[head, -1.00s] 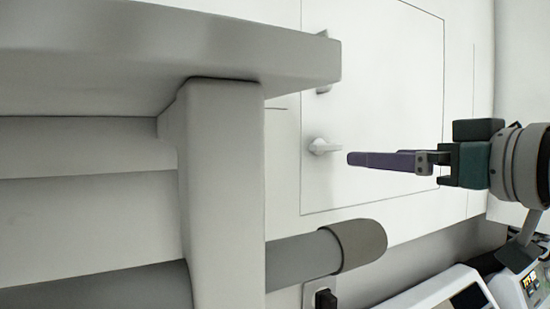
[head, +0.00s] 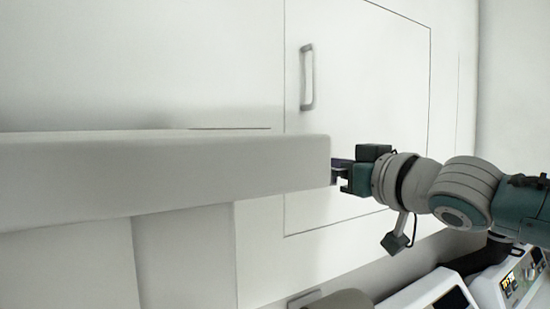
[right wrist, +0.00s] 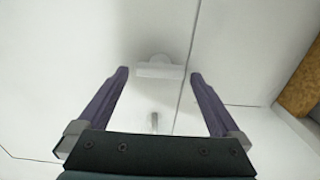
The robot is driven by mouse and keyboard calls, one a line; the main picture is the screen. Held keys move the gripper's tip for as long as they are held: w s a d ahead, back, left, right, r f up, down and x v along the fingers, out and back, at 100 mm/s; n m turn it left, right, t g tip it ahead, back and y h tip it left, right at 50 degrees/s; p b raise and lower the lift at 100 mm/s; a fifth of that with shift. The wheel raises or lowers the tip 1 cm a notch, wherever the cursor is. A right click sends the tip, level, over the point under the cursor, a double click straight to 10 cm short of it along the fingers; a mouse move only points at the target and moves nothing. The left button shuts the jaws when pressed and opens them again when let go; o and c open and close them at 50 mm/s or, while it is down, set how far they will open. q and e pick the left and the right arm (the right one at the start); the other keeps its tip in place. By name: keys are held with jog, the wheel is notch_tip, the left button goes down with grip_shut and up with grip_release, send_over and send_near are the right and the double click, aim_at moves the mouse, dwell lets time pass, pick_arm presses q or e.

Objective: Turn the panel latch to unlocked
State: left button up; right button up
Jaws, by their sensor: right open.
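The panel latch (right wrist: 160,69) is a white lever on a rounded base. In the right wrist view it lies between and slightly beyond my right fingertips, its bar running across the picture. I cannot tell whether either finger touches it. My right gripper (right wrist: 158,76) is open, its purple fingers spread to either side of the latch. In the head view the light shelf edge hides the latch and the fingertips of my right gripper. The panel (head: 380,80) is white with a thin dark outline. My left gripper is not in view.
A grey pull handle (head: 308,77) is on the panel, above my right gripper in the head view. A thick light shelf (head: 170,175) juts across the left, right up to my gripper. Devices with screens (head: 505,287) stand at the lower right.

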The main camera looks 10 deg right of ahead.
jog(key=shift+w+a, duration=0.1)
jog(key=shift+w, duration=0.1)
jog(key=c, duration=1.2)
jog(key=shift+c, duration=0.2)
jog(key=shift+n, duration=0.3)
jog(key=n, duration=1.7)
jog(key=shift+s+a+f, duration=0.1)
jog(key=shift+a+f, duration=0.1)
jog(key=shift+a, duration=0.05)
jog(key=shift+n, duration=0.3)
